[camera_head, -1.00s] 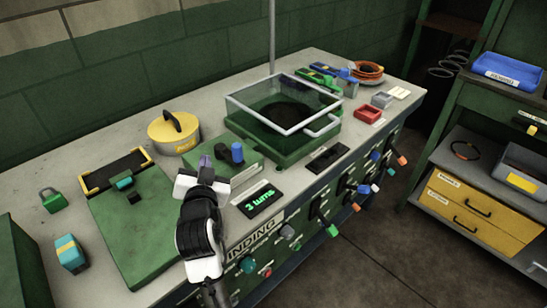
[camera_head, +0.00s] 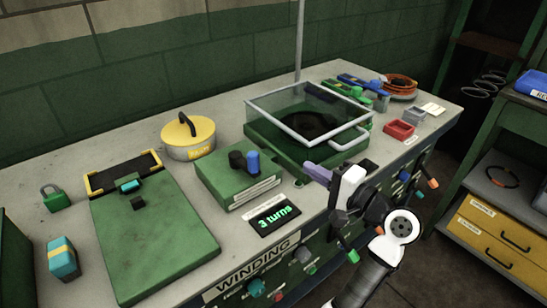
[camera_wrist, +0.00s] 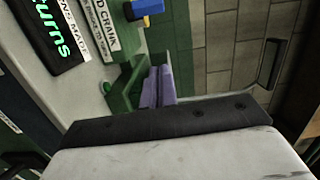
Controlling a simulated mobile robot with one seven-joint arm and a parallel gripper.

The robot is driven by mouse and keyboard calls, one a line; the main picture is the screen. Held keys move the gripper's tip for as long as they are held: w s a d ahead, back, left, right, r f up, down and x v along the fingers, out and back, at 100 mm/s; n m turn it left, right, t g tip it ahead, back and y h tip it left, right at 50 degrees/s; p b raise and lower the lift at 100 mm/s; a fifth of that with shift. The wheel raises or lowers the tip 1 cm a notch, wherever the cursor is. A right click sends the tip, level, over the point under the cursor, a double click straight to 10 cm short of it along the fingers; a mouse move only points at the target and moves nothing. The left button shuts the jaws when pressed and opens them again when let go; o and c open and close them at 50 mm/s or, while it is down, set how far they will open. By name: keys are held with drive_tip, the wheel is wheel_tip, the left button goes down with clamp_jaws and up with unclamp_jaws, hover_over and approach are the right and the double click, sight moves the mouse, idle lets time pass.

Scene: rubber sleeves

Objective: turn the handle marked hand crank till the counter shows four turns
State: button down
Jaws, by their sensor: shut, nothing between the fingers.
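The hand crank is a green box (camera_head: 228,186) on the bench with a dark crank arm (camera_head: 238,161) and an upright blue knob (camera_head: 253,161) on top. In the wrist view the blue knob (camera_wrist: 146,9) shows at the top edge. The counter (camera_head: 274,214) in front of the box reads "3 turns" in green. My gripper (camera_head: 308,169) is to the right of the crank box, apart from the knob, by the front of the glass-lidded box. Its purple fingers, also in the wrist view (camera_wrist: 157,88), are shut and empty.
A green box with a clear lid and handle (camera_head: 347,139) stands just behind my gripper. A yellow-lidded pot (camera_head: 188,137) and a green board (camera_head: 150,240) are to the left. Coloured knobs (camera_head: 257,287) stick out along the bench front.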

drive_tip(key=w+a+p, duration=0.3)
drive_tip(key=w+a, duration=0.1)
drive_tip(key=a, duration=0.5)
drive_tip(key=shift+f, duration=0.3)
